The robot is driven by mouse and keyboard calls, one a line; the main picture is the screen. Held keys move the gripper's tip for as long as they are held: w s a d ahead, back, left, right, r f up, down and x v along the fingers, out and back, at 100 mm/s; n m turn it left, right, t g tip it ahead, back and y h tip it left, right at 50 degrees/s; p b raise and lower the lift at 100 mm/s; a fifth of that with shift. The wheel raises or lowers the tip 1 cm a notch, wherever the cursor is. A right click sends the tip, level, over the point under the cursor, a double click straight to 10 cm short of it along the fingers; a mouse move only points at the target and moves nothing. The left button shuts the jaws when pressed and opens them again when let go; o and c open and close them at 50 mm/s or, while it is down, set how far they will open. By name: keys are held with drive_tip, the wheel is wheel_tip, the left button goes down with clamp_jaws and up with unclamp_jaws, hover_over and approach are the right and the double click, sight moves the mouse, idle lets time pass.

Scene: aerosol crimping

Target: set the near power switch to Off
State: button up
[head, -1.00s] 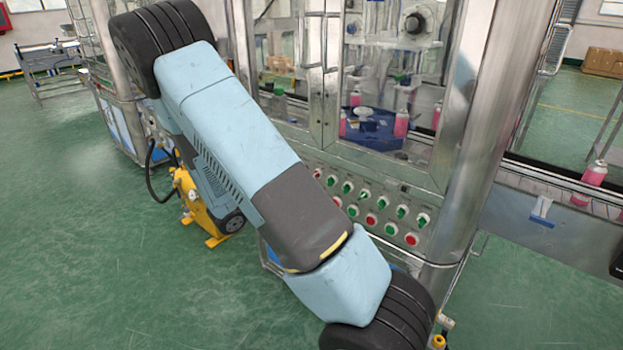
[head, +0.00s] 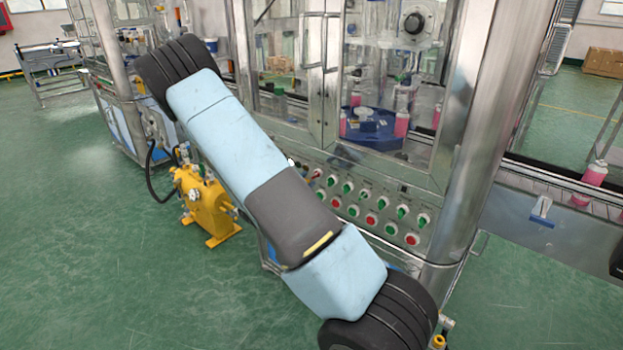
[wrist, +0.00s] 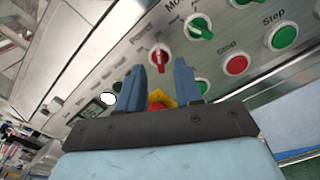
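A red rotary switch (wrist: 159,58) on a white round base sits on the steel control panel, just beyond my fingertips in the wrist view. In the head view a red switch (head: 317,174) shows at the left end of the panel's top row, beside my arm. My gripper (wrist: 162,72) is open, with its two blue fingers apart and nothing visibly held between them. A yellow-and-red button (wrist: 160,98) shows between the fingers, partly hidden. My gripper is hidden behind my arm in the head view.
Green selector switches (wrist: 200,27) and red Stop buttons (wrist: 236,64) lie to the right on the panel. A small display (wrist: 92,110) lies to the left. A yellow machine (head: 207,205) stands on the floor left of my arm. A steel column (head: 487,130) stands at right.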

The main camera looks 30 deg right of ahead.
sight(314, 176)
drive_tip(key=shift+x, duration=2)
clamp_jaws()
